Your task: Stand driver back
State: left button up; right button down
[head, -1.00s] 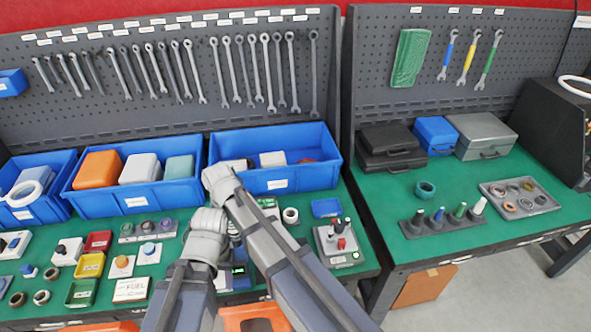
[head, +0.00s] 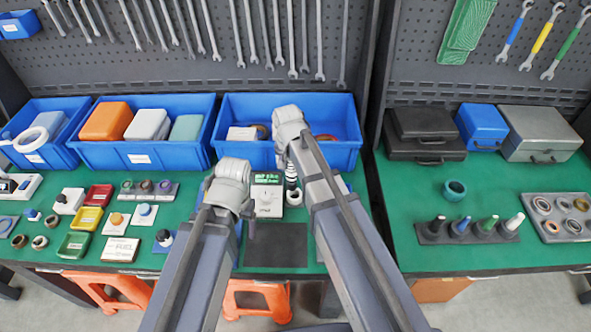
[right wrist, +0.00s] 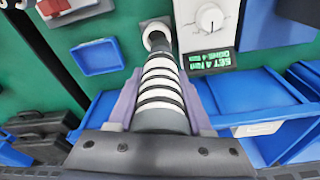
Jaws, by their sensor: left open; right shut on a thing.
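The driver (head: 291,176) is a dark tool with white bands. My right gripper (right wrist: 160,105) is shut on it, with a purple-grey finger on each side in the right wrist view. The banded driver (right wrist: 161,82) points at a white ring (right wrist: 157,36) on the table. This ring (head: 294,198) also shows in the head view, just below the driver. I cannot tell whether the driver's end is inside it. My left gripper (head: 250,228) is open over the table to the left, partly hidden by its own arm.
A white dial unit (head: 267,199) with a green display stands beside the ring. A small blue tray (right wrist: 97,57) lies on its other side. A blue bin (head: 342,152) stands behind. A dark mat (head: 276,246) lies in front, bare.

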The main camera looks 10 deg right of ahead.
jog(key=shift+d+f, duration=0.1)
jog(key=shift+d, duration=0.35)
jog(key=shift+f, duration=0.15)
jog(key=shift+f+b, duration=1.95)
jog(key=shift+b, duration=0.15)
jog(key=shift+f, duration=0.2)
jog(key=shift+f+b, duration=0.15)
jog(key=shift+b, duration=0.25)
jog(key=shift+c, duration=1.2)
grip_release()
